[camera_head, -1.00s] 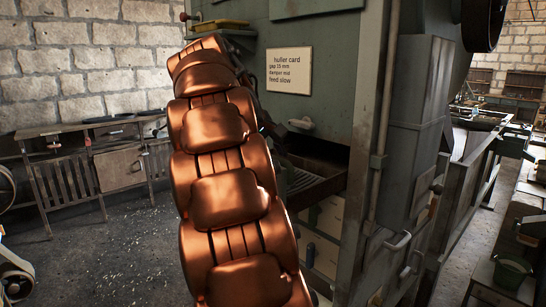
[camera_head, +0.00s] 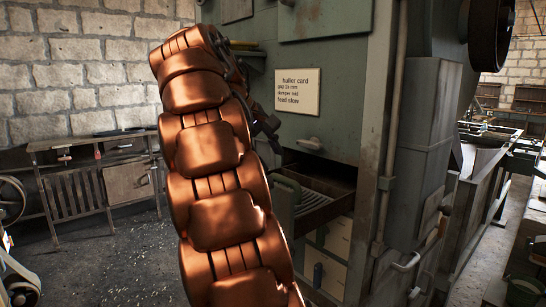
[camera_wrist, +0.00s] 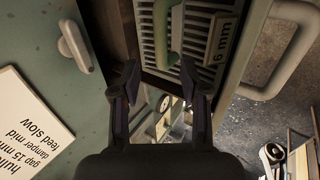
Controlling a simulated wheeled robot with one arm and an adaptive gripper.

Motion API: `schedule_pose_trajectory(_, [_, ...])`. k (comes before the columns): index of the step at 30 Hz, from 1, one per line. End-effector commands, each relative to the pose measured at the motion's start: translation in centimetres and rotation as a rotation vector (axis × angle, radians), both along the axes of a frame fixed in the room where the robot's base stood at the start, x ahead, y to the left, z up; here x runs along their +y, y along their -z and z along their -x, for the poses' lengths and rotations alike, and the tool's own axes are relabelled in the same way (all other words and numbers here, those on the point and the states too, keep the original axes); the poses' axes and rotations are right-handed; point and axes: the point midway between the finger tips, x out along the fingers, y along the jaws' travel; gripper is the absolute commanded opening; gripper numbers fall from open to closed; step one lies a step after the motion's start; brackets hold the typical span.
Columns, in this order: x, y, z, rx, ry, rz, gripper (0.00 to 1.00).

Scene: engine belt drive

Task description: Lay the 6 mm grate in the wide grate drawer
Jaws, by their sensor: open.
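A grate with parallel slots and a "6 mm" label (camera_wrist: 221,40) shows at the top of the wrist view. It lies inside an open drawer (camera_wrist: 250,45), with a rounded grey-green handle (camera_wrist: 161,30) standing over its slots. In the head view the slotted grate (camera_head: 312,203) sits in the pulled-out drawer (camera_head: 285,208) of the green machine, partly hidden by my arm. My gripper (camera_wrist: 158,85) is open and empty, its fingertips just short of the grate and pointing toward it. In the head view only a dark part of my gripper (camera_head: 268,127) shows past the arm.
A curved handle (camera_wrist: 308,45) sticks out from the drawer front. A huller card (camera_head: 297,91) and a pale knob (camera_head: 310,144) are on the machine face. Pale drawer fronts (camera_head: 332,240) lie below.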

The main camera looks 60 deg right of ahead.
Motion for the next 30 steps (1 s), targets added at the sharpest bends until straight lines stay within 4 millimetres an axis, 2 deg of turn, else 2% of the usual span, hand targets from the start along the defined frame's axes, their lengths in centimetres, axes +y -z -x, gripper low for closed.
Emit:
schedule_pose_trajectory(1, [0.4,-1.1,-0.1,0.001,-0.001,0.0,0.45])
schedule_pose_trajectory(3, [0.8,-1.8,-0.2,0.0,0.0,0.0,0.45])
schedule_pose_trajectory(10, [1.9,-3.4,-0.5,-0.001,0.001,0.0,0.45])
schedule_pose_trajectory(30, [2.4,-3.7,-0.7,0.0,0.001,0.0,0.45])
